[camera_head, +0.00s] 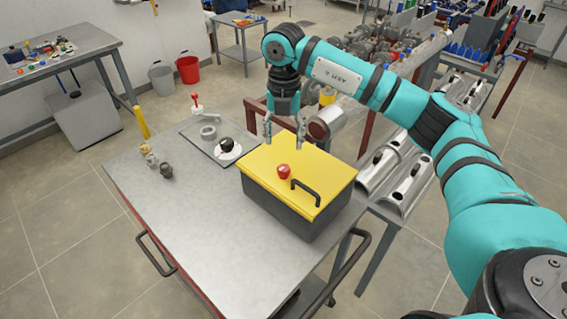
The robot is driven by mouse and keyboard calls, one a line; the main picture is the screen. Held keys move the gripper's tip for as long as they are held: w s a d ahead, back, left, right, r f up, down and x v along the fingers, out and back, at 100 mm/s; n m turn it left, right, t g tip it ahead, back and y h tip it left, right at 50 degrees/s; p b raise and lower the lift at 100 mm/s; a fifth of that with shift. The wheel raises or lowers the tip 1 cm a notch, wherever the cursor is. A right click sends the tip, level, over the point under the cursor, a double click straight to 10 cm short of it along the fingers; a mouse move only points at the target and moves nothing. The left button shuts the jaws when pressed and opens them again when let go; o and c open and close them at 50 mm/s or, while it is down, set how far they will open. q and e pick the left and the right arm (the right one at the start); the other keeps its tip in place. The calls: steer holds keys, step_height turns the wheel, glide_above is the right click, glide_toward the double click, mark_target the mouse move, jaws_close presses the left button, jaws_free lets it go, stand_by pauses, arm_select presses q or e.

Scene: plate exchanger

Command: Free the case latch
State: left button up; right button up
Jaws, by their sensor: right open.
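The case (275,203) is a dark grey box with a yellow lid (322,176), standing on the right part of the metal cart top. The lid is closed. A red knob (284,171), which may be the latch, sits on the lid, and a black bar handle (305,192) is on its near right part. My right gripper (284,143) points down over the far edge of the lid, beyond the red knob. Its fingers are spread and nothing is between them. I cannot tell whether the fingertips touch the lid. My left gripper is not in view.
The cart top (185,215) is bare at the front left. Small fittings (152,160) stand at its left edge. Pipework (340,112) stands beyond the cart.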

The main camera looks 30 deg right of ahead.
mark_target(284, 167)
step_height(284, 167, down, 10)
steer(key=shift+r+p, duration=0.25)
steer(key=shift+p, duration=1)
steer(key=shift+f, duration=0.55)
jaws_close()
